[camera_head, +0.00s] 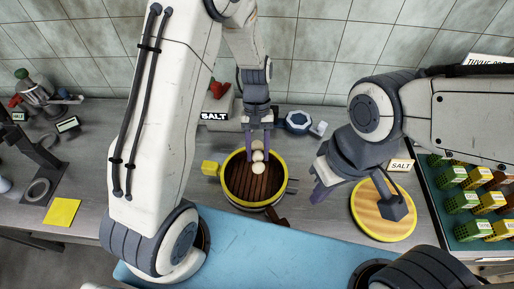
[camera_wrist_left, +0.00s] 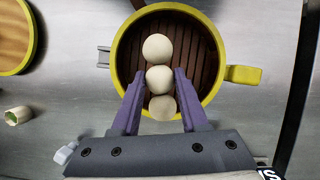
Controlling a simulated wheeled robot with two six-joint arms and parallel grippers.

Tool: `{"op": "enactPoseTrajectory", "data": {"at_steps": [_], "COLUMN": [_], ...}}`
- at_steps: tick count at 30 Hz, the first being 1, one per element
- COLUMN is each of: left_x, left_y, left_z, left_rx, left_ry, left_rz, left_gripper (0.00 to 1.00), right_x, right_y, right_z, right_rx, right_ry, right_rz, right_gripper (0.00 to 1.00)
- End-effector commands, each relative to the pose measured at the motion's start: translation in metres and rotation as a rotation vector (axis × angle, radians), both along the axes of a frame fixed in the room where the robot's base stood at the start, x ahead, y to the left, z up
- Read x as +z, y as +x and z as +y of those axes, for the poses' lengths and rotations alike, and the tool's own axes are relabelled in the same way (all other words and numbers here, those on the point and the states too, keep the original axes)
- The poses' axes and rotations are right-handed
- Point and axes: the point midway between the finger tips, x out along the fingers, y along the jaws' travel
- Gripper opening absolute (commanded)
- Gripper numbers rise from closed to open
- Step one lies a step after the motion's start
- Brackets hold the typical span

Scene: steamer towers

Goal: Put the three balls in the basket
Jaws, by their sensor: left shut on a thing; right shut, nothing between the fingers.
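The basket (camera_head: 240,182) is a round steamer with a yellow rim and a brown slatted floor, at the middle of the table. The left wrist view looks down into it (camera_wrist_left: 123,50). My left gripper (camera_head: 258,157) reaches into the basket from the far side. Its purple fingers are shut on a pale ball (camera_wrist_left: 160,79). A third ball (camera_wrist_left: 163,107) is partly covered by the held one. My right gripper (camera_head: 320,192) is shut and empty, right of the basket.
A round wooden lid (camera_head: 372,222) with a yellow rim lies to the right, below my right arm. Green and yellow boxes (camera_head: 460,202) fill a rack at far right. A yellow square (camera_head: 62,212) lies at left.

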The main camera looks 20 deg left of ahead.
Motion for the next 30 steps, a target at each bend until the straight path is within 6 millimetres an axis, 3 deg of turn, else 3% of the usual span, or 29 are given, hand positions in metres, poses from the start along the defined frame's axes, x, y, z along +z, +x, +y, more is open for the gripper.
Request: {"op": "enactPoseTrajectory", "data": {"at_steps": [1,15,22,30], "left_x": [-0.011,-0.065,-0.08,-0.082], "left_y": [0.0,0.0,0.0,0.0], "left_z": [0.0,0.0,0.0,0.0], "left_rx": [0.001,0.001,0.001,0.001], "left_ry": [0.0,-0.001,-0.001,-0.001], "left_rz": [0.001,0.002,0.0,0.0], "left_gripper": [0.0,0.0,0.0,0.0], "right_x": [-0.009,-0.043,-0.051,-0.052], "right_y": [0.0,0.0,0.0,0.0], "right_z": [0.0,0.0,0.0,0.0], "right_rx": [0.0,0.002,0.002,0.002], "right_ry": [0.0,0.0,0.0,0.0], "right_rz": [0.0,0.0,0.0,0.0], "right_gripper": [0.0,0.0,0.0,0.0]}}
